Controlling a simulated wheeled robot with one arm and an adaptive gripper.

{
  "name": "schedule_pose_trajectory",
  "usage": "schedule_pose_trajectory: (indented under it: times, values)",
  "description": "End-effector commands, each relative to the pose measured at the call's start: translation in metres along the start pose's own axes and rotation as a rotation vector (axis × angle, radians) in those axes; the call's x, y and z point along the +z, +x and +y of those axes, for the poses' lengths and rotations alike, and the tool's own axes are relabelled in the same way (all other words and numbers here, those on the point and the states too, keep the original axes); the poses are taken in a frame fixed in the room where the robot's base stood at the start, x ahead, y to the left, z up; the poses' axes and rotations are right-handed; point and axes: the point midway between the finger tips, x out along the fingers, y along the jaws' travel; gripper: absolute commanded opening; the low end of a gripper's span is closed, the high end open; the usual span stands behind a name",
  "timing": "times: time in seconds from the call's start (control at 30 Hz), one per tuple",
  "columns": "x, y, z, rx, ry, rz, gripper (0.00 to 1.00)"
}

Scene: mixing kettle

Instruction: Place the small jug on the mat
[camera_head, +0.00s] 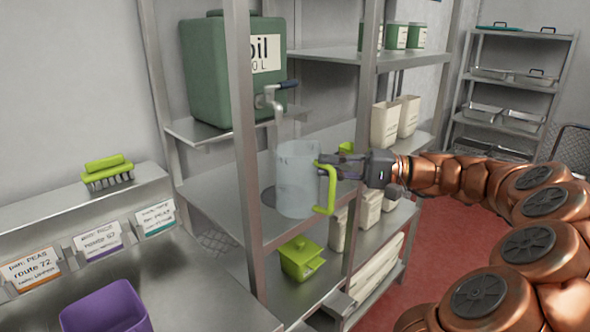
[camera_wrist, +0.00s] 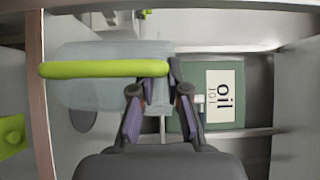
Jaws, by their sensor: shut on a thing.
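The small jug (camera_head: 298,180) is clear and upright, with a bright green handle (camera_head: 329,190) on its right side. My gripper (camera_head: 322,167) is shut on this handle. The wrist view shows the green handle (camera_wrist: 90,69) between my fingers (camera_wrist: 158,82), with the pale jug body (camera_wrist: 85,92) behind it. A dark round patch, which looks like the mat (camera_head: 268,197), lies on the middle shelf. The jug and a shelf post partly hide it. It also shows beside the jug in the wrist view (camera_wrist: 83,121). I cannot tell whether the jug's base touches the shelf.
A green oil container (camera_head: 215,75) with a tap (camera_head: 272,98) stands above and behind the jug. Steel posts (camera_head: 240,120) frame the shelf. Cream containers (camera_head: 385,125) stand to the right. A green lidded pot (camera_head: 300,258) sits on the shelf below.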

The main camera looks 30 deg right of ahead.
Motion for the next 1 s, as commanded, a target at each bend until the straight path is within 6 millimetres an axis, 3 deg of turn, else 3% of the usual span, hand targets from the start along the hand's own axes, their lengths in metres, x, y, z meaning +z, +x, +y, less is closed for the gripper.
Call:
schedule_pose_trajectory:
  times: [0.6,0.8,1.0]
  values:
    - [-0.095,0.04,0.013,0.003,0.004,0.0,0.0]
    - [-0.113,0.047,0.015,0.003,-0.001,0.001,0.0]
    - [-0.119,0.05,0.016,0.001,0.001,0.001,0.0]
